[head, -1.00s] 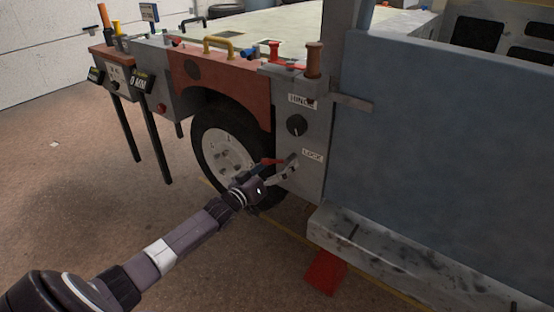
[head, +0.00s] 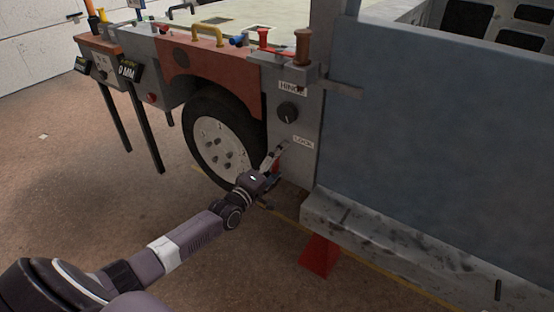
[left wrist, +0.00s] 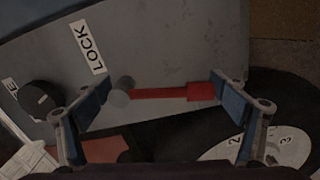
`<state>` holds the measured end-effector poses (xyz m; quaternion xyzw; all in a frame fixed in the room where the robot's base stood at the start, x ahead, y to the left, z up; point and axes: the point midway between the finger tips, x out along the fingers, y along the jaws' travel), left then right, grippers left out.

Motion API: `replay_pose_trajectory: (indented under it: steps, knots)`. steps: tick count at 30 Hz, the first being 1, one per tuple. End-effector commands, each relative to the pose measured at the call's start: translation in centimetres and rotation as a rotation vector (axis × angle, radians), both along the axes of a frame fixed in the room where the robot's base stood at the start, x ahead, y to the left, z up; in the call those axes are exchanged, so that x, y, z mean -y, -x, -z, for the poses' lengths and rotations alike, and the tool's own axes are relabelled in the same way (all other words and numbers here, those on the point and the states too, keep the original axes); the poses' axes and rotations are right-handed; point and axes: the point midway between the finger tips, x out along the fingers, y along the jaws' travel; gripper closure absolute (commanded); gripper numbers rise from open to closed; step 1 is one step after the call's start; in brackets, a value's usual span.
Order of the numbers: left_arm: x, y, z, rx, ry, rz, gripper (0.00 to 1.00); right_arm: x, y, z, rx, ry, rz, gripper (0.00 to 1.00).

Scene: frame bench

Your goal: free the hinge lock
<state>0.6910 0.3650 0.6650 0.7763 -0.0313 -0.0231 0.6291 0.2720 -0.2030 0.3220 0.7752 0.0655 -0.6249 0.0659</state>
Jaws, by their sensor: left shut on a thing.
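The hinge lock is a red lever (head: 277,167) under the LOCK label (head: 303,142) on the grey hinge post. It hangs about straight down from its pivot. In the left wrist view the red lever (left wrist: 200,92) runs from a grey round pivot (left wrist: 121,92) to a thicker red end. My left gripper (head: 275,158) is shut on the lever, its fingers to either side of it, and partly hides it in the head view. In the left wrist view one finger meets the red end. My right gripper is not in view.
A black knob (head: 288,112) sits above the lock, under another label. A wheel (head: 222,145) stands just left of the post. A blue-grey panel (head: 430,120) and a worn step (head: 400,235) fill the right. A red wedge (head: 318,256) lies below the step. The floor at left is open.

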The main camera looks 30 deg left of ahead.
Motion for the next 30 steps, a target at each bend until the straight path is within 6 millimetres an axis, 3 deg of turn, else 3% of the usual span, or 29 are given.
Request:
replay_pose_trajectory:
  steps: [12,29,30]
  knots:
    - [0.8,0.2,0.5,-0.025,0.197,-0.005,0.54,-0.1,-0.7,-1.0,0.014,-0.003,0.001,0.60]
    - [1.1,0.3,0.7,-0.033,0.231,-0.003,0.54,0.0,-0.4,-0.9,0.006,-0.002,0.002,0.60]
    - [1.1,0.3,0.7,-0.033,0.231,-0.002,0.07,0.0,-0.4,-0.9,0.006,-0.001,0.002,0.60]
